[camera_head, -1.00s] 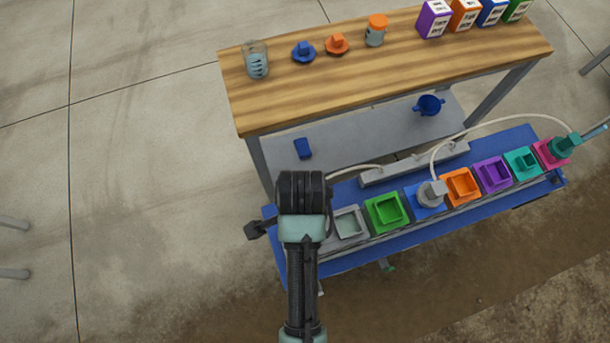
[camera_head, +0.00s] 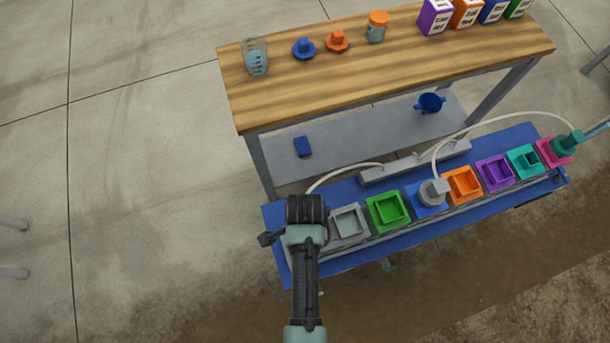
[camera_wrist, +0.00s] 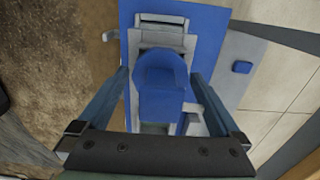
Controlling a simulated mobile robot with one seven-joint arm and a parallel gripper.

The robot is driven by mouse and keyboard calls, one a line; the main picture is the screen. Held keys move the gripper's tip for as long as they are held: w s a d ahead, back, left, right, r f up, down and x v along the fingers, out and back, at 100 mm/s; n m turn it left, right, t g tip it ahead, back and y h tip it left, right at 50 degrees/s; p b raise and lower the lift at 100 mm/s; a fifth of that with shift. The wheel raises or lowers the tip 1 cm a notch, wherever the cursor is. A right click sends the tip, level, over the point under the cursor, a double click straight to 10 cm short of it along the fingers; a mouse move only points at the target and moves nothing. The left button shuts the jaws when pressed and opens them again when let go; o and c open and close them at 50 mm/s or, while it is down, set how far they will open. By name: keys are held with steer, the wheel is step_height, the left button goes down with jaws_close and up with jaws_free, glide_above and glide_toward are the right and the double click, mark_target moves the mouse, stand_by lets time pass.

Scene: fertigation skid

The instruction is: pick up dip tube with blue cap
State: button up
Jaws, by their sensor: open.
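A blue cap with a rounded far end and a boxy near part (camera_wrist: 164,92) fills the middle of the wrist view. I take it for the cap of the dip tube; the tube itself is hidden below it. My gripper (camera_wrist: 160,75) is open, with one finger on each side of the cap. A gap shows by each finger, and I cannot tell the depth between fingers and cap. In the head view my dark wrist (camera_head: 305,210) is over the left end of the blue skid (camera_head: 276,218) and hides this cap.
Right of my wrist stand a grey socket (camera_head: 348,222), a green socket (camera_head: 388,212) and several more coloured ones. White hoses (camera_head: 500,121) arch over the skid. Behind is a wooden-topped table (camera_head: 385,70) with a blue block (camera_head: 303,147) on its lower shelf.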

steer(key=shift+c, duration=0.3)
steer(key=c, duration=1.3)
